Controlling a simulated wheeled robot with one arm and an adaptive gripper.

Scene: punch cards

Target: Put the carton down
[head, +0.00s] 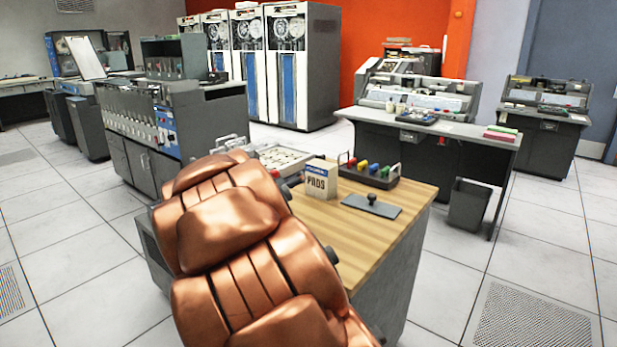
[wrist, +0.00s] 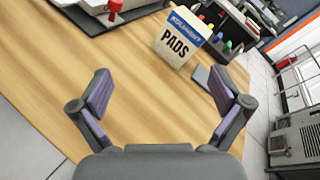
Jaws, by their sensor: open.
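The carton (head: 320,178), a small white box with a blue top band and the word "PADS", stands upright on the wooden desktop (head: 385,230). In the head view my copper-coloured arm hides the gripper and the near left part of the desk.
Right of the carton lie a dark flat plate with a knob (head: 371,205) and a tray of coloured-topped items (head: 369,172). A light-topped tray (head: 283,160) is behind to the left. The desktop's front right is clear. A grey bin (head: 468,204) stands on the floor.

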